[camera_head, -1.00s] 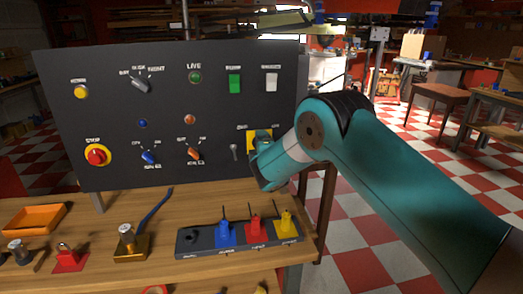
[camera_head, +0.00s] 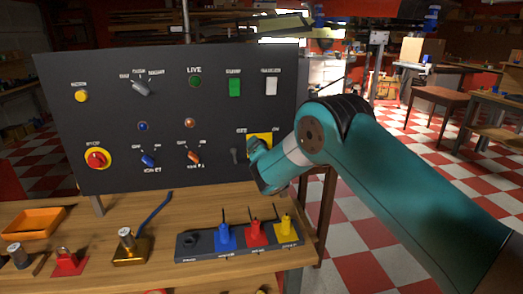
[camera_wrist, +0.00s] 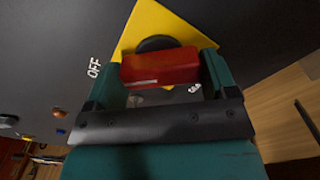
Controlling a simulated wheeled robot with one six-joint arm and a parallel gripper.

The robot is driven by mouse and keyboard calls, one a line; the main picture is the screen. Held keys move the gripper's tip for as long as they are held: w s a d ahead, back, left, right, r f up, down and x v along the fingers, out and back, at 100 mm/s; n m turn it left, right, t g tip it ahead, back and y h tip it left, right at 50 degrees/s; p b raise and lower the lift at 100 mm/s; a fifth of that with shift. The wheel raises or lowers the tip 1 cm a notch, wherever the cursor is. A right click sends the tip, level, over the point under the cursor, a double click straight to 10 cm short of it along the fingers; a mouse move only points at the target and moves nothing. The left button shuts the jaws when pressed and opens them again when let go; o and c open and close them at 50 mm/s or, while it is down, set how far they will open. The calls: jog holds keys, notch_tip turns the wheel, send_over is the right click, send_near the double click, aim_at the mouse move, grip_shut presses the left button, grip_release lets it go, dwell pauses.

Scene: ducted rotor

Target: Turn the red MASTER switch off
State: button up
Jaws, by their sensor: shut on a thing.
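The red MASTER switch handle (camera_wrist: 160,68) lies between the two teal fingers of my gripper (camera_wrist: 162,80) in the wrist view. It sits on a round black hub in front of a yellow plate (camera_wrist: 152,20). The word OFF is left of the plate, and the ON label is partly hidden near the lower right of the handle. In the head view, my gripper (camera_head: 256,160) is at the lower right of the dark panel and covers the red handle. Part of the yellow plate (camera_head: 263,138) shows above it.
The panel (camera_head: 110,120) carries a red stop button (camera_head: 96,158), a LIVE lamp (camera_head: 195,81), several knobs and a small grey lever (camera_head: 235,156) close left of my gripper. Below, a wooden bench (camera_head: 175,215) holds a rack of coloured plugs (camera_head: 215,255).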

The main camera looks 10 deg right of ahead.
jog(key=shift+f+n, duration=0.1)
jog(key=shift+n, duration=0.2)
jog(key=o, duration=0.8)
jog(key=shift+o, duration=0.2)
jog(key=s+b, duration=0.7)
jog(key=s, duration=1)
jog(key=shift+s+b, duration=0.25)
jog(key=shift+b, duration=0.05)
